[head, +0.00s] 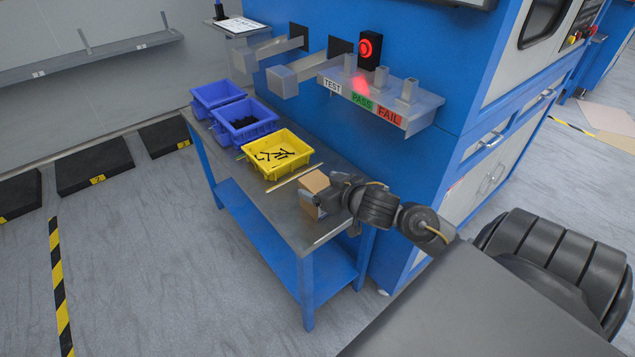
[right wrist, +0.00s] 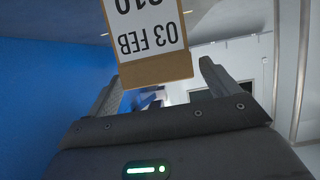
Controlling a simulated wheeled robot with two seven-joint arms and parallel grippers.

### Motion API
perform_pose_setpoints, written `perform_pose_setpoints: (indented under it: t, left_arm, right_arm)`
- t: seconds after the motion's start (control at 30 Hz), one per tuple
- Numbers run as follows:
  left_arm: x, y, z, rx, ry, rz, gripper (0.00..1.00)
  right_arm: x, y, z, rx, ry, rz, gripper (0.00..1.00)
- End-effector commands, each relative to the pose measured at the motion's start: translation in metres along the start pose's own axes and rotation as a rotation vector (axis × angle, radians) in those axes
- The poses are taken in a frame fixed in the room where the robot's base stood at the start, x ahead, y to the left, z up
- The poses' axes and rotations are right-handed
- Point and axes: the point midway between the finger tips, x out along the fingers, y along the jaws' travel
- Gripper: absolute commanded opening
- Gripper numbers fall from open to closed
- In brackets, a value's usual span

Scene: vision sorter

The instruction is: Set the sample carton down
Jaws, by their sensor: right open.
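The sample carton (head: 312,182) is a small brown box at the near right end of the grey bench top (head: 295,222). It appears to rest on the bench. In the right wrist view the carton (right wrist: 157,70) shows a white label with upside-down print reading "03 FEB". My right gripper (head: 327,197) is at the carton's right side, with its fingers open around it. In the right wrist view a gap shows between the carton and each finger. The carton's lower part is partly hidden by the gripper in the head view. My left gripper is not in view.
A yellow bin (head: 277,155) with dark parts stands left of the carton, with two blue bins (head: 245,122) beyond. A thin yellow strip (head: 296,174) lies between bin and carton. A shelf labelled TEST, PASS and FAIL (head: 378,100) overhangs behind. A red light (head: 369,47) glows above.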

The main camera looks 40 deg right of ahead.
Motion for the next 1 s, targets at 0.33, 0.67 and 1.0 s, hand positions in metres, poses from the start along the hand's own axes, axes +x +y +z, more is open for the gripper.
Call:
perform_pose_setpoints:
  t: [0.33,0.67,1.0]
  left_arm:
    - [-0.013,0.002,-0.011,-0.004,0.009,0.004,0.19]
    - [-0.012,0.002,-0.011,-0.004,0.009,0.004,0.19]
    - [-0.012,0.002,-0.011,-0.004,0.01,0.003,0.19]
  right_arm:
    - [0.025,-0.001,0.001,-0.001,-0.001,-0.001,0.87]
    - [0.025,0.0,0.001,0.0,-0.001,0.0,0.6]
    - [0.024,0.0,-0.001,0.0,0.002,0.0,0.2]
